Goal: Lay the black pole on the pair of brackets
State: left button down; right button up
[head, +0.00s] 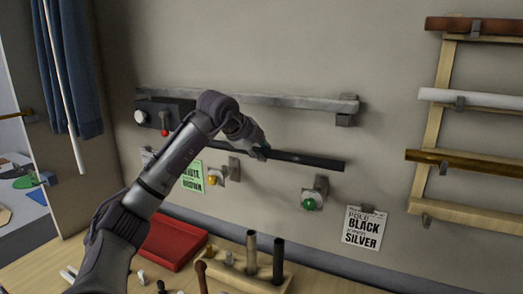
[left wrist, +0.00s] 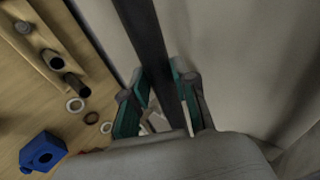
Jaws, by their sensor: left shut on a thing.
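The black pole (head: 310,160) is held in front of the wall, tilted slightly down to the right in the head view. My left gripper (head: 259,150) is shut on it. In the left wrist view the pole (left wrist: 150,40) runs between the teal finger pads of the gripper (left wrist: 163,105). Two small grey wall brackets show below the pole, one on the left (head: 234,168) and one on the right (head: 321,184). The pole appears above both, and I cannot tell its distance from the wall. My right gripper is not in view.
A grey rail (head: 260,99) runs above the pole. A green knob (head: 309,204) and a card reading black and silver (head: 364,228) are below. A wooden rack (head: 433,125) with poles is at right. A red tray (head: 165,244) and tube holder (head: 240,273) are on the table.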

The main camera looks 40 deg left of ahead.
pick_arm(q)
notch_tip(320, 180, down, 8)
jog(key=b, duration=0.6)
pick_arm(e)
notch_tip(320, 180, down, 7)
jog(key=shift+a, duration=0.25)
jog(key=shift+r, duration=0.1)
pick_arm(q)
jog(key=c, duration=0.8)
grip_release()
jog(key=shift+f, duration=0.1)
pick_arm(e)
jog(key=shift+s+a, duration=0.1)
pick_arm(q)
jog(key=v, duration=1.2)
